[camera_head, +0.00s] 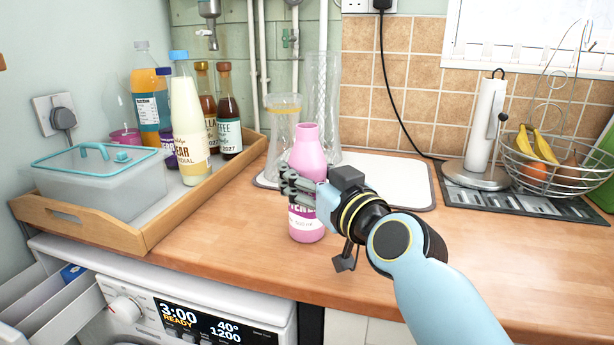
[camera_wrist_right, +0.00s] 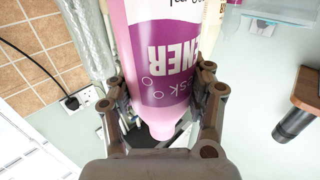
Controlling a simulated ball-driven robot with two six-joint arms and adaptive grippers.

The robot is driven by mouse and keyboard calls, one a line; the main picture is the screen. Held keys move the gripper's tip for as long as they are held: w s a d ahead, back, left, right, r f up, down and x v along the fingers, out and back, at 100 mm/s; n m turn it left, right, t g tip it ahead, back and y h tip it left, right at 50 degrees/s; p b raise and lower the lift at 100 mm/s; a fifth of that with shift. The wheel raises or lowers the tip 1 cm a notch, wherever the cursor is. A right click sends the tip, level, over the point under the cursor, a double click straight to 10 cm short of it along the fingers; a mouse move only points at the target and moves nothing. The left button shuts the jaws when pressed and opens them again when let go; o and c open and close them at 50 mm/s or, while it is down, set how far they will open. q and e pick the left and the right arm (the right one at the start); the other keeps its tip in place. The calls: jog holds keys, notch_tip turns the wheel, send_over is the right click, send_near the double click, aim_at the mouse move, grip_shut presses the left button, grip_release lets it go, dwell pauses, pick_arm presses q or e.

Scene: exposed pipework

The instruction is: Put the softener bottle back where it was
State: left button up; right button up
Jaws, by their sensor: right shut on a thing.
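My left gripper is not in view.
A wooden tray (camera_head: 145,235) at left holds a lidded box (camera_head: 100,180) and several bottles. Glass vases (camera_head: 322,100) stand on the mat (camera_head: 395,180) behind the bottle. A paper towel holder (camera_head: 486,125) and fruit basket (camera_head: 560,175) stand right. A washing machine drawer (camera_head: 55,305) is open.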

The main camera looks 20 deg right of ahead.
jog(key=shift+f, duration=0.15)
jog(key=o, duration=1.4)
jog(key=shift+o, duration=0.2)
jog(key=shift+r, duration=0.2)
jog(key=s+d+b, duration=0.1)
jog(key=s+d, duration=0.1)
jog(key=s, duration=0.9)
jog(key=shift+s+d+b, duration=0.15)
jog(key=shift+s+b, duration=0.25)
